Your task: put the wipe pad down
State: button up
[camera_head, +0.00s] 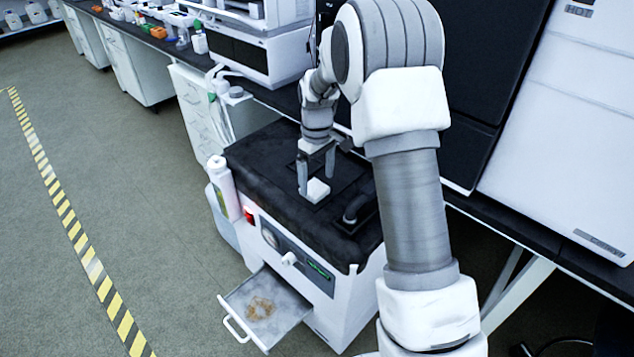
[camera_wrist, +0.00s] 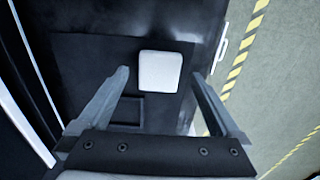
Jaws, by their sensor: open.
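The wipe pad (camera_head: 317,190) is a small white square block. It rests on the black top of the white cabinet unit (camera_head: 262,165). My gripper (camera_head: 316,182) is over that top with its fingers apart, one on each side of the pad in the head view. In the wrist view the pad (camera_wrist: 160,71) lies flat, just beyond and between the open fingertips (camera_wrist: 162,80). Dark gaps show between the pad and both fingers there, so nothing is gripped. The pad's underside is hidden.
An open drawer (camera_head: 290,312) with a brown stain juts out at the unit's front. A white bottle (camera_head: 222,185) hangs on its left side. A black handle-like fitting (camera_head: 355,208) rises right of the pad. Benches with instruments stand behind. Floor to the left is clear.

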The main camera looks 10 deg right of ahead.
aim_at(317, 189)
jog(key=s+r+m+t+p, duration=0.1)
jog(key=s+r, duration=0.2)
jog(key=r, duration=0.5)
jog(key=s+r+p, duration=0.1)
jog(key=s+r, duration=0.2)
jog(key=r, duration=0.6)
jog(key=s+r+m+t, duration=0.2)
jog(key=s+r+m, duration=0.1)
jog(key=s, duration=0.9)
jog(key=s+r+m+t, duration=0.2)
jog(key=s+r, duration=0.1)
jog(key=s, duration=0.9)
jog(key=shift+s+a+r+m+t, duration=0.2)
jog(key=shift+s+m+t, duration=0.1)
jog(key=shift+s+m, duration=0.1)
notch_tip(317, 189, up, 16)
jog(key=p, duration=1.6)
jog(key=shift+r, duration=0.2)
